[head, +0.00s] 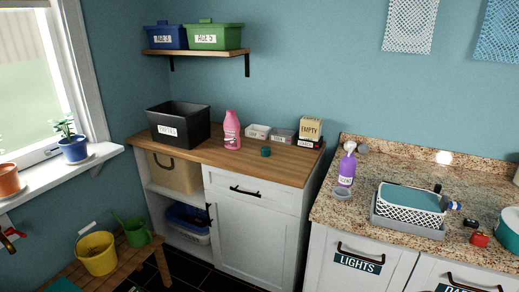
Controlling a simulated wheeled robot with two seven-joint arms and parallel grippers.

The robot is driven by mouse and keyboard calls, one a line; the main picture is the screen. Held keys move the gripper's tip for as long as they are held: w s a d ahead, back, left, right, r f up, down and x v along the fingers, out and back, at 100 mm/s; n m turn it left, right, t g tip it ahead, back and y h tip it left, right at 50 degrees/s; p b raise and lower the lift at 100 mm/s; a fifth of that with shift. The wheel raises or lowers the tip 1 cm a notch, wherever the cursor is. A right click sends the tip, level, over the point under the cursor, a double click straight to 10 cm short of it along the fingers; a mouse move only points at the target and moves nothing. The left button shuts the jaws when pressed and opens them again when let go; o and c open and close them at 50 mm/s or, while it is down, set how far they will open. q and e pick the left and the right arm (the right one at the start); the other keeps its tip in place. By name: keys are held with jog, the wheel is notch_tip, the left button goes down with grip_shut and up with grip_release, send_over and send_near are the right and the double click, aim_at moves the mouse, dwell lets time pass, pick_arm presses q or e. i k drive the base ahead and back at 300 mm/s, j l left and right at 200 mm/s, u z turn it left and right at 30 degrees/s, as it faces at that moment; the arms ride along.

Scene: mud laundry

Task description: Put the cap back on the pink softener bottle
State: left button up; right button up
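The pink softener bottle (232,132) stands upright on the wooden countertop, right of a black bin. Its narrow top is pink, and no separate cap can be made out on it. A small teal cap-like piece (265,151) rests on the same countertop, to the right of the bottle and nearer the front edge, apart from it. Neither of my grippers shows in the head view.
The black bin (179,125) stands left of the bottle. Small labelled boxes (281,135) stand behind the teal piece. A purple spray bottle (347,168) and a white basket (412,206) stand on the granite counter (333,212). The wooden countertop's front (232,160) is clear.

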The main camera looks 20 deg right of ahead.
aim_at(231, 125)
jog(key=i+j+z, duration=0.2)
jog(key=i, duration=0.4)
jog(key=i+z, duration=0.15)
jog(key=i, duration=0.45)
jog(key=i+j+z, duration=0.2)
jog(key=i, duration=0.4)
jog(key=i+j+z, duration=0.2)
jog(key=i+j, duration=0.2)
jog(key=i, duration=0.15)
jog(key=i+j+z, duration=0.15)
jog(key=i+j, duration=0.3)
jog(key=i, duration=0.1)
